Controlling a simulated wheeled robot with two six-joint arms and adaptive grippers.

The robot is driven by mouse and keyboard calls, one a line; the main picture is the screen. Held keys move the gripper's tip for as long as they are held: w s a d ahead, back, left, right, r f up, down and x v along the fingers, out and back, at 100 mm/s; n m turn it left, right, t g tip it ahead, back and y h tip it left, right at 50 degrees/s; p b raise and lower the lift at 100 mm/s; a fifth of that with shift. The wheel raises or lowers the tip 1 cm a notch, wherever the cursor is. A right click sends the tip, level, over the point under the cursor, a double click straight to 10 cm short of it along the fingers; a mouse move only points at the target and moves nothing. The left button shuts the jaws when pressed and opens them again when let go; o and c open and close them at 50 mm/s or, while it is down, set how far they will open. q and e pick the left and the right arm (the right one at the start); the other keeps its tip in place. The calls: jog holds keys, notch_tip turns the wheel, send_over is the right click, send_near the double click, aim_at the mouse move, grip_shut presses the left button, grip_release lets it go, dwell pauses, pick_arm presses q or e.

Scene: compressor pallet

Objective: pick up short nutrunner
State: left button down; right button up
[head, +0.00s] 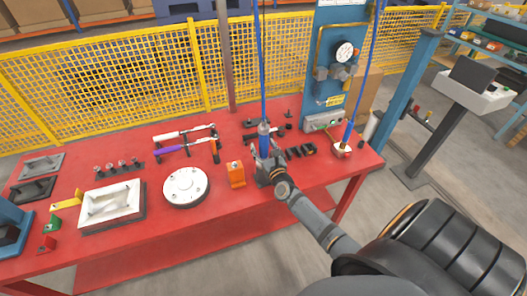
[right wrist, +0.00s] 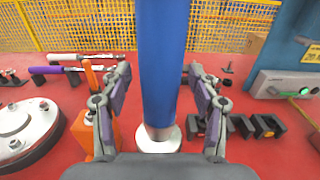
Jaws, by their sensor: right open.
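A blue nutrunner (head: 264,144) hangs upright on a blue cable over the red table; I take it for the short one. In the right wrist view the blue tool body (right wrist: 162,60) stands between the two fingers of my right gripper (right wrist: 158,75). The fingers are open on both sides of it, with gaps showing. In the head view my right gripper (head: 266,168) is at the lower part of the tool and hides its bottom end. A second blue tool (head: 348,132) hangs farther right. My left gripper is not in view.
The red table (head: 225,222) holds an orange block (head: 236,174), a round flange (head: 186,186) and a white plate (head: 110,202). Black blocks (right wrist: 268,126) lie right of the gripper. A blue panel with a gauge (head: 344,52) stands behind. The table's front edge is clear.

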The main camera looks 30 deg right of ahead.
jog(key=shift+s+r, duration=0.15)
jog(key=shift+s, duration=0.05)
jog(key=c, duration=0.5)
grip_shut()
